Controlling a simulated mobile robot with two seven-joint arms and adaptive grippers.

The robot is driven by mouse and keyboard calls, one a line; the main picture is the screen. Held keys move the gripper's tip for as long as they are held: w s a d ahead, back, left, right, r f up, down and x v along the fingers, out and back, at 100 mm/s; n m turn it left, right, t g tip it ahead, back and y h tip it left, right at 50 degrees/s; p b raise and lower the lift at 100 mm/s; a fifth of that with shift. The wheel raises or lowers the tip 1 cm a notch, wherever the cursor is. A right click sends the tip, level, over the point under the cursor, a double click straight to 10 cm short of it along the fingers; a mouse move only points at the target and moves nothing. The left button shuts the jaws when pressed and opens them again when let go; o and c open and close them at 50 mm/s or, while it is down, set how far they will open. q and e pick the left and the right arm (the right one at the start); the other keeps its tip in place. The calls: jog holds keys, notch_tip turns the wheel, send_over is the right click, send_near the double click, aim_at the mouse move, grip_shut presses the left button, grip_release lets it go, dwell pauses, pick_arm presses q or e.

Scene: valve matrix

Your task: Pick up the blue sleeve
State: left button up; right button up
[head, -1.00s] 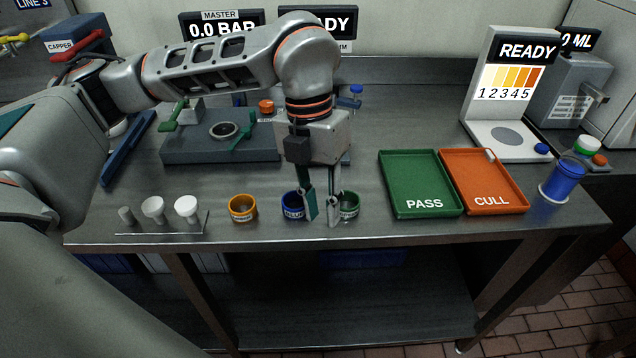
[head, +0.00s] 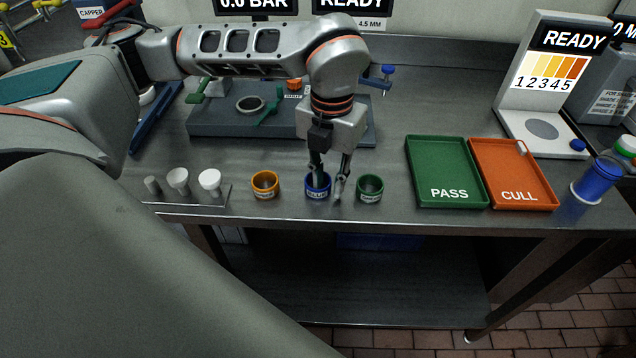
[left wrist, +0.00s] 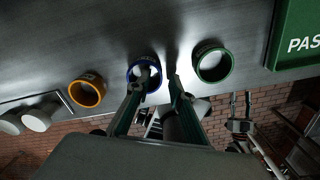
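The blue sleeve (head: 318,192) is a short open ring with a label. It stands upright near the table's front edge, between an orange sleeve (head: 265,186) and a green sleeve (head: 370,189). My left gripper (head: 328,187) points down at it with fingers apart. One finger appears inside or over the ring's opening; the other is just outside its right side. The left wrist view also shows the blue sleeve (left wrist: 132,75) partly behind one finger, with the other finger between it and the green sleeve (left wrist: 224,67). Contact cannot be told.
A green PASS tray (head: 447,200) and an orange CULL tray (head: 515,203) lie to the right. A grey fixture block (head: 220,126) with green handles sits behind. The table's front edge is close.

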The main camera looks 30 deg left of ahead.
pick_arm(q)
jog(key=shift+f, duration=0.1)
grip_shut()
notch_tip(320, 180, up, 20)
jog(key=p, duration=0.1)
dwell(0.6)
